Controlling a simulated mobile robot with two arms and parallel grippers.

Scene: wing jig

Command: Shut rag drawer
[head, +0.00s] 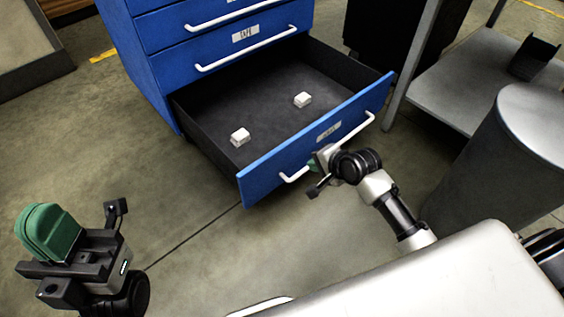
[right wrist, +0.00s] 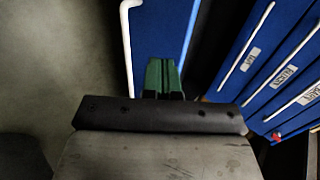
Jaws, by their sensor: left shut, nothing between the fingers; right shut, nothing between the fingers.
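The rag drawer (head: 262,160) is the lowest drawer shown of a blue cabinet, and it stands pulled well out. Its label is too small to read surely. Two small white blocks (head: 240,137) (head: 302,99) lie apart on its dark floor. A white bar handle (head: 295,176) runs along its blue front. My right gripper (head: 313,164) is shut and empty at the drawer front by the handle. In the right wrist view its green fingers (right wrist: 164,77) overlap the blue front; I cannot tell whether they touch it. My left gripper (head: 48,230) is shut and empty, away from the drawer at the lower left.
The blue cabinet (head: 140,60) has more drawers above, which look shut. A grey shelf unit (head: 450,85) and a grey cylindrical bin (head: 500,150) stand at the right. The floor (head: 150,190) left of the drawer is clear.

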